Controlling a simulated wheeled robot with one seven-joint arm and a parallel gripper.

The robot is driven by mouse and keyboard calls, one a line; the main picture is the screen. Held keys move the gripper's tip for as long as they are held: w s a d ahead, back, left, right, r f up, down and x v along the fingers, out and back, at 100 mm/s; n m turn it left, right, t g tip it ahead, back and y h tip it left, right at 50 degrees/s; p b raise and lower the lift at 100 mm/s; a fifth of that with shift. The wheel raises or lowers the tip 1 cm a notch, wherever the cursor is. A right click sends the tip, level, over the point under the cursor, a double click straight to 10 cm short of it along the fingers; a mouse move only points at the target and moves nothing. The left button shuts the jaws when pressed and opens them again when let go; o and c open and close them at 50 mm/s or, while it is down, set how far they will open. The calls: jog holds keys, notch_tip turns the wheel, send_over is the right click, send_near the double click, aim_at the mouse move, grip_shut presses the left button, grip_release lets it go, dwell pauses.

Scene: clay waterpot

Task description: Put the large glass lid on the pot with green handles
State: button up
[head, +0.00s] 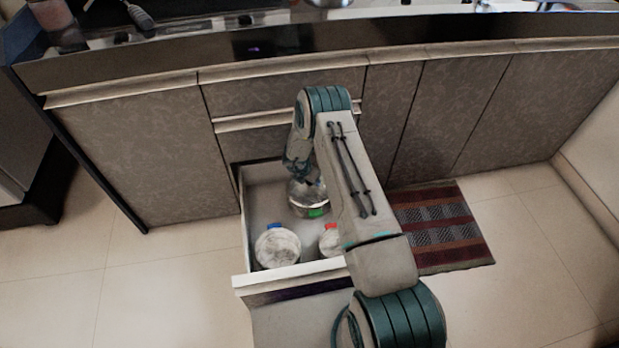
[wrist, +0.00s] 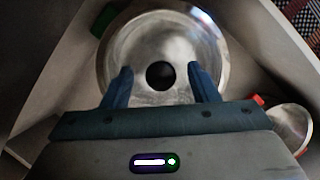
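The pot with green handles (head: 309,207) stands toward the back of the open drawer in the head view, partly hidden by my arm. One green handle (wrist: 104,20) shows at the upper left in the wrist view. The large glass lid (wrist: 140,32), round and clear with a black knob (wrist: 160,75), fills the middle of the wrist view and appears to lie over this pot. Whether it is fully seated I cannot tell. My gripper (wrist: 161,80) is open above the lid, its fingers on either side of the knob with clear gaps.
A pot with a blue handle (head: 278,248) stands at the drawer's front left. A pot with a red handle (head: 330,243) stands at the front right and shows in the wrist view (wrist: 290,125). The drawer walls (head: 243,222) are close around. A striped mat (head: 445,230) lies right.

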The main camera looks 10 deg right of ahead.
jog(key=p+v, duration=0.4)
jog(key=v, duration=1)
jog(key=shift+d+f, duration=0.1)
